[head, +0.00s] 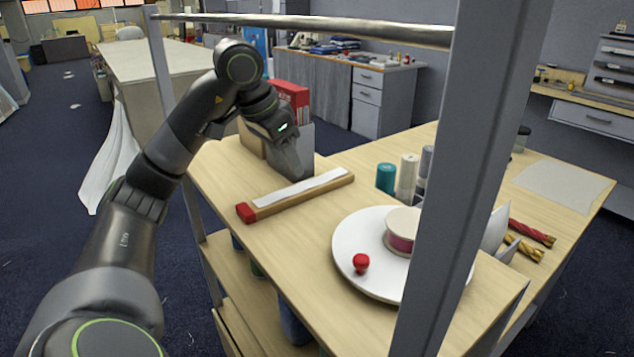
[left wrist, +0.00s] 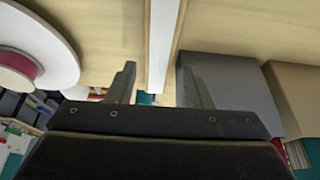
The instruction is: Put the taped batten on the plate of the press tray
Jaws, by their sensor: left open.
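A long wooden batten (head: 300,196) with a white strip along its top and a red near end lies on the table. It also shows in the left wrist view (left wrist: 162,45), running between my fingers. My left gripper (head: 292,166) is open and empty, pointing down just behind the batten in the head view. A round white plate (head: 349,237) lies to the right, bearing a pale drum with a dark red band (head: 400,236) and a small red knob (head: 361,263). I cannot tell for sure whether this is the press tray. My right gripper is not in view.
A grey box (left wrist: 228,92) stands close beside the left gripper, with a red file box (head: 290,95) behind. Thread spools (head: 408,172) stand behind the plate. A grey post (head: 465,160) and top rail (head: 310,28) cross the view. Bare tabletop (head: 225,170) lies left of the batten.

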